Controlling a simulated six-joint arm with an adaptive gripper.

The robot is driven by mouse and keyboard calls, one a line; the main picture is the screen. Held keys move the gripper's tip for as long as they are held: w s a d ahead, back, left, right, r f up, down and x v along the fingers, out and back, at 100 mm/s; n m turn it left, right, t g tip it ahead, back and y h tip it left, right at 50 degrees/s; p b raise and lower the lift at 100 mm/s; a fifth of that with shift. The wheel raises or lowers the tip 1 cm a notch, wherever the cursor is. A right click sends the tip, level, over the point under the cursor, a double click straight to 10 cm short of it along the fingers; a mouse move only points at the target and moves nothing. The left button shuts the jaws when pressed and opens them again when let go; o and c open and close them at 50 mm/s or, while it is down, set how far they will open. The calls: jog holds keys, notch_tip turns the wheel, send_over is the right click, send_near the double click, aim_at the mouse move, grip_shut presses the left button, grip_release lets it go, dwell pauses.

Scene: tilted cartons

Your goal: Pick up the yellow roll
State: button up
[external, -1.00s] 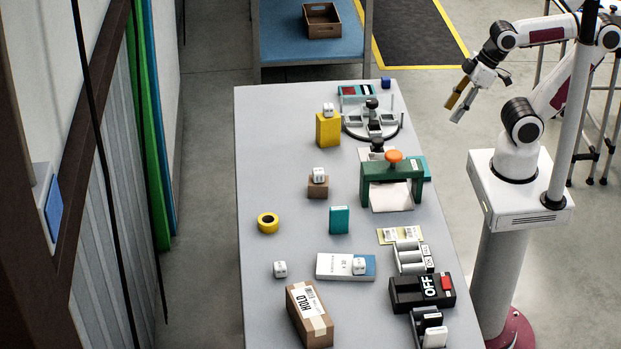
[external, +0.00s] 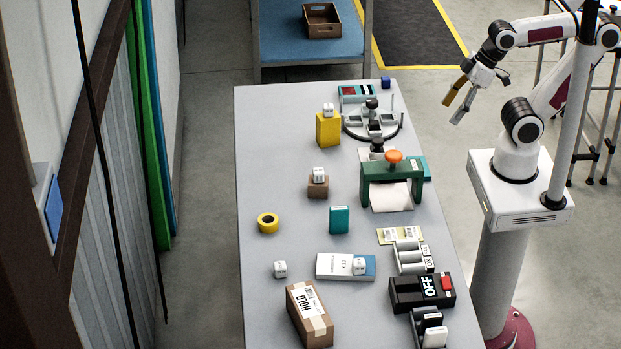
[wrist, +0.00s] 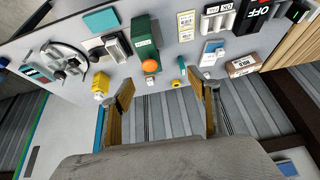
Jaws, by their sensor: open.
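The yellow roll (external: 268,222) lies flat on the left side of the grey table in the external view, with its dark centre facing up. In the wrist view the yellow roll (wrist: 176,84) is small, between the two fingers in the picture but well beyond them. My gripper (external: 452,113) is open and empty, high up at the right, off the table's right side and far from the roll. Its two fingers stand wide apart in the wrist view (wrist: 164,86).
Near the roll are a teal box (external: 339,219), a brown block with a white cube (external: 318,186) and a loose white cube (external: 280,268). A green press with an orange knob (external: 394,156) stands between my arm and the roll. The table around the roll is clear.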

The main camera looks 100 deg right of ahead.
jog(key=w+a+r+m+t+y, duration=0.15)
jog(key=w+a+m, duration=0.45)
jog(key=w, duration=0.8)
jog(key=w+a+m+t, duration=0.35)
jog(key=w+m, duration=0.45)
jog(key=w, duration=0.5)
jog(key=w+a+m+t, duration=0.1)
jog(key=w+a+m, duration=0.55)
jog(key=w, duration=0.75)
jog(key=w+d+f+m+h, duration=0.2)
jog(key=w+f+m+h, duration=0.3)
jog(key=w+f+m, duration=0.6)
jog(key=s+d+f+m+h, duration=0.1)
jog(key=f+m+h, duration=0.1)
jog(key=f+m, duration=0.2)
jog(key=s+d+f+m+g+h, duration=0.1)
jog(key=f+m, duration=0.3)
jog(key=f, duration=0.5)
jog(key=s+d+f+m+h, duration=0.1)
jog(key=s+f+m+h, duration=0.1)
jog(key=f, duration=0.4)
jog(key=shift+s+f+m+g+h, duration=0.2)
jog(key=shift+s+m+g+h, duration=0.35)
jog(key=shift+m, duration=0.7)
jog(key=shift+s+d+f+m, duration=0.1)
jog(key=shift+s+f+m, duration=0.2)
jog(key=shift+s+f, duration=0.15)
